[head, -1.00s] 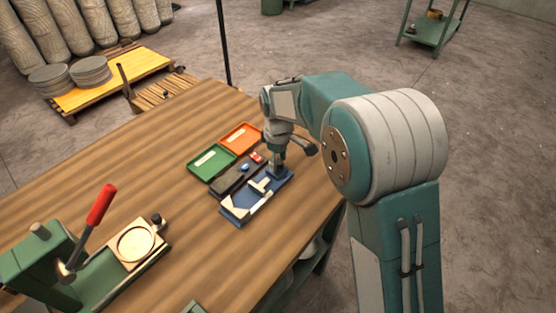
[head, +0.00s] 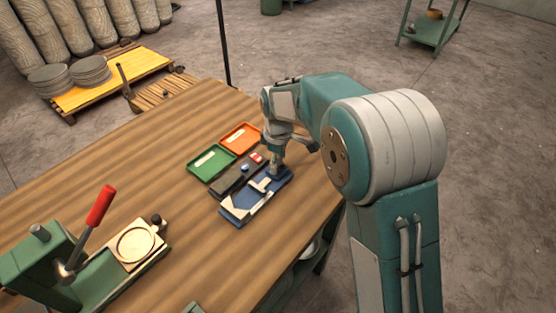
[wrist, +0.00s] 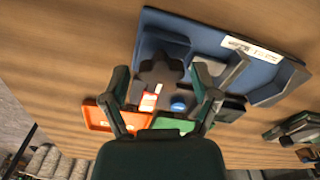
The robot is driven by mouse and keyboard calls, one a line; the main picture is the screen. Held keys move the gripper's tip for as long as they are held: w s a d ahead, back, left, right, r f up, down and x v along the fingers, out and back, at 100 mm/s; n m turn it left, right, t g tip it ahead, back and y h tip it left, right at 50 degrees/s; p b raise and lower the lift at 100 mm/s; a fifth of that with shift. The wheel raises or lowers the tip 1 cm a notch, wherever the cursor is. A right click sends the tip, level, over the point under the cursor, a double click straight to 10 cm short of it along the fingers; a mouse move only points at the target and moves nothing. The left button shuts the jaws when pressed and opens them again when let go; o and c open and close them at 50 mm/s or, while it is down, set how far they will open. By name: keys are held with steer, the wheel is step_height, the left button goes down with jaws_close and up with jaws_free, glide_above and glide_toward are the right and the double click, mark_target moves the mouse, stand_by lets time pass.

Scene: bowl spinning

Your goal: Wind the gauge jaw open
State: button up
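The gauge is a blue tray-like fixture (head: 238,217) on the wooden table, with pale jaw pieces (head: 260,186) on it. In the wrist view its blue base (wrist: 210,40) fills the upper right. A dark lobed knob (wrist: 160,72) stands at its near-left end there. My gripper (wrist: 160,74) has its two fingers apart, one on each side of the knob, with visible gaps. In the head view my gripper (head: 276,163) points down over the gauge's far-right end and hides the knob. Whether the fingertips reach down to the knob's height is unclear.
A green tray (head: 211,163) and an orange tray (head: 240,138) lie behind the gauge. A dark block (head: 229,182) with a blue button and a red-and-white piece sits beside it. A green press with a red lever (head: 101,205) stands front left. The table's left middle is clear.

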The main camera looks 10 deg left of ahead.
steer(key=shift+r, duration=0.15)
step_height(320, 180, up, 12)
stand_by(0.7)
steer(key=s+d+r+m+t, duration=0.2)
steer(key=s+d+r+m, duration=0.25)
steer(key=s+d, duration=0.45)
steer(key=s+d+r+m+t, duration=0.25)
steer(key=s+d+m, duration=0.45)
steer(key=d, duration=0.4)
steer(key=s+d+f+m+t, duration=0.1)
steer(key=s+d+f+m, duration=0.2)
steer(key=s, duration=0.6)
steer(key=shift+s+d+m, duration=0.25)
steer(key=shift+d+m, duration=0.3)
